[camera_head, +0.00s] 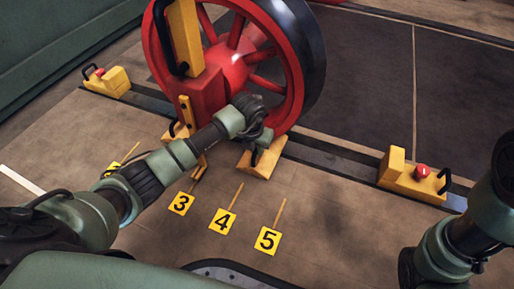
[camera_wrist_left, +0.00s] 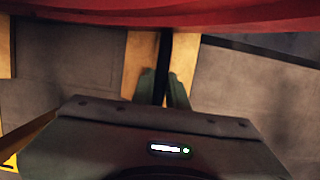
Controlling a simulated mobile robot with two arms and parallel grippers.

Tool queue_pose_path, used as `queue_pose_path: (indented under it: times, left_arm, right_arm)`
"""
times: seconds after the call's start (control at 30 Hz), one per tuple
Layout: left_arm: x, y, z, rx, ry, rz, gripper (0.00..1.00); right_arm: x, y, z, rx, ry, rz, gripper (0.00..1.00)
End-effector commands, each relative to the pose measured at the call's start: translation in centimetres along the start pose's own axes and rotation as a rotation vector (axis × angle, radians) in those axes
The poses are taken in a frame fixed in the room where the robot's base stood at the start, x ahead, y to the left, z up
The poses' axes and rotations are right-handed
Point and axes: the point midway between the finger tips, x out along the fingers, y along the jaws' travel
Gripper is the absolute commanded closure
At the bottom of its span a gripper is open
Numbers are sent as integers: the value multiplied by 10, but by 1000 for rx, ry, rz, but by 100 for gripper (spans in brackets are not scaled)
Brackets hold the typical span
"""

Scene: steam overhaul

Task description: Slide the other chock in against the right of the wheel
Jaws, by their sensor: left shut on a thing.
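The large red wheel (camera_head: 233,68) with a dark rim stands upright on the rail; its red edge crosses the top of the left wrist view (camera_wrist_left: 110,22). A yellow chock (camera_head: 258,168) sits low at the wheel's right side, partly hidden by my left gripper (camera_head: 262,139). In the left wrist view, the fingers (camera_wrist_left: 163,90) are shut on the black handle (camera_wrist_left: 164,50) of this chock (camera_wrist_left: 140,58). I cannot tell whether the chock touches the wheel. Another yellow chock (camera_head: 175,131) is at the wheel's lower left, mostly behind my left arm. My right gripper is not in view.
Yellow stop blocks stand on the rail at far left (camera_head: 107,81) and right (camera_head: 408,181), the right one with a red button. Numbered floor plates, including 4 (camera_head: 222,221) and 5 (camera_head: 267,240), lie in front. A yellow post (camera_head: 184,36) rises before the wheel.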

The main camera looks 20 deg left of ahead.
Motion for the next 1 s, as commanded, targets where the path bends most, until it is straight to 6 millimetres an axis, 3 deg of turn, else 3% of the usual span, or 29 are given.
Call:
queue_pose_path:
  times: [0.17,0.2,0.27,0.5,0.6,0.63,1.0]
  left_arm:
    - [-1,0,1,-1,-3,0,100]
    - [-1,0,1,-1,-3,0,78]
    - [-1,0,1,-1,-3,0,61]
    - [0,0,0,-1,-1,0,60]
    - [1,0,-1,-1,4,1,35]
    - [1,0,-1,-1,3,1,31]
    - [0,0,0,-1,1,0,31]
  right_arm:
    - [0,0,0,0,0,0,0]
    - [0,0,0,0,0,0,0]
    - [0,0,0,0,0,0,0]
    - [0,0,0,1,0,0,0]
    - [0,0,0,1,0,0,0]
    - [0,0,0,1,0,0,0]
    - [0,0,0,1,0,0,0]
